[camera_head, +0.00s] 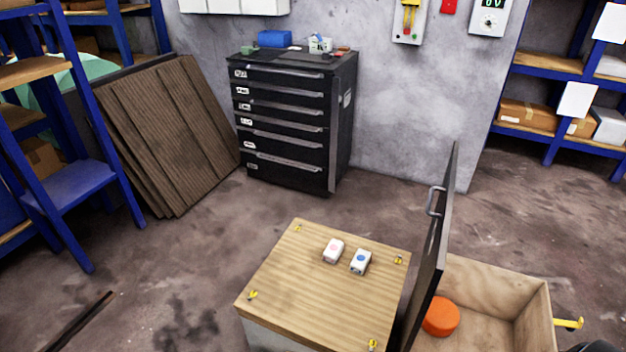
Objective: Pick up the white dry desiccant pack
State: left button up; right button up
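Two small white packs lie side by side on the wooden top of a box (310,290). The left white pack (334,251) has a pinkish mark on its top. The right white pack (361,262) has a blue round mark. No wording that says dry is readable on either one. Both packs are uncovered and nothing touches them from above.
A dark upright panel with a handle (434,201) stands just right of the wooden top. Behind it is an open wooden crate (490,285) holding an orange round object (441,317). A black drawer cabinet (290,120) stands at the back wall.

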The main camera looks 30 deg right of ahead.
aim_at(360, 261)
jog(key=z, duration=1.2)
jog(key=i+j+z, duration=0.1)
jog(key=j+z, duration=0.15)
jog(key=j, duration=1.2)
